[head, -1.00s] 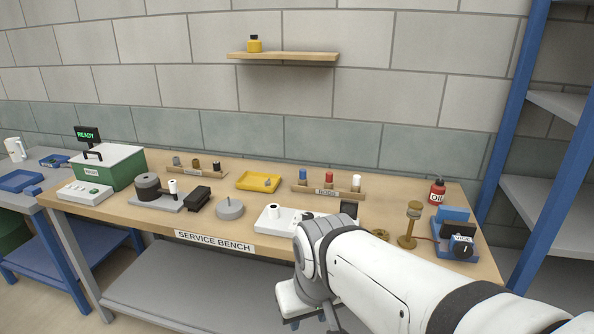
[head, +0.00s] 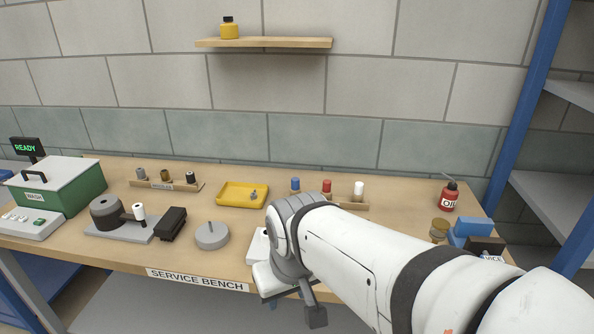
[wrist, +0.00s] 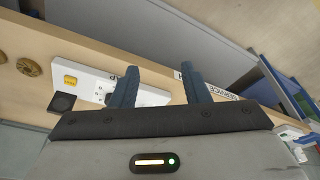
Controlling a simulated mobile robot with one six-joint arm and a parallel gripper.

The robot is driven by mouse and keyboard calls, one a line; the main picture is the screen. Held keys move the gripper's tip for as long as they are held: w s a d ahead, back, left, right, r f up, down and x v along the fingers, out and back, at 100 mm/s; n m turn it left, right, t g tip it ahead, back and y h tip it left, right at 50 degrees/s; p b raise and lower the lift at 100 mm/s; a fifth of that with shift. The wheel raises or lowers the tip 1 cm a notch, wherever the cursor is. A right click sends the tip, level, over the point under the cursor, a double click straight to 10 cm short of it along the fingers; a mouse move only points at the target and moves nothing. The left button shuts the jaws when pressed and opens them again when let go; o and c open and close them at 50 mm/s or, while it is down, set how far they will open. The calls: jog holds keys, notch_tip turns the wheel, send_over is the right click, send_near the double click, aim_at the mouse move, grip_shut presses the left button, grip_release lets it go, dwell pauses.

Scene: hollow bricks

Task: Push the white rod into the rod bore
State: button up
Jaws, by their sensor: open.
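The white rod (head: 359,191) stands upright at the right end of the rods rack (head: 350,206), beside the red and blue ones. My gripper (wrist: 160,70) is open and empty, its two blue-grey fingers spread over the front of the bench. In the head view it hangs low at the bench's front edge, well apart from the white rod. A white fixture plate (wrist: 84,76) with a yellow part and dark openings lies just beyond the fingers in the wrist view. In the head view my arm hides most of this plate. I cannot tell which opening is the rod bore.
A yellow tray (head: 228,204), grey round part (head: 211,235), black block (head: 170,223) and grey-based fixture (head: 112,232) stand to the left. A red oil bottle (head: 449,197) and blue blocks (head: 471,230) stand right. A shelf (head: 264,43) hangs above. Bench space behind the grey part is clear.

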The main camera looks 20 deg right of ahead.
jog(key=shift+o, duration=0.9)
jog(key=w+d+f+n+g+h, duration=0.1)
jog(key=w+d+n+g+h, duration=0.2)
jog(key=w+d, duration=0.8)
jog(key=d+n+h, duration=0.2)
jog(key=d+h, duration=0.1)
jog(key=shift+d+h+b, duration=0.3)
jog(key=shift+d+b, duration=0.05)
jog(key=n+h, duration=0.8)
jog(key=n, duration=0.2)
send_near(357, 188)
jog(key=s+r, duration=0.2)
jog(key=s, duration=0.7)
jog(key=w+d+f+n+t+h, duration=0.1)
jog(key=w, duration=0.1)
jog(key=w+d+f+n+t+h, duration=0.1)
jog(key=w+d+f+n, duration=0.1)
jog(key=w, duration=0.1)
jog(key=w+d+f+n+t+h+b, duration=0.1)
jog(key=w+d+f+n+t, duration=0.1)
jog(key=w, duration=0.1)
jog(key=shift+n, duration=0.3)
jog(key=p+x, duration=0.2)
jog(key=x, duration=0.6)
jog(key=shift+w+a, duration=0.1)
jog(key=c, duration=1.1)
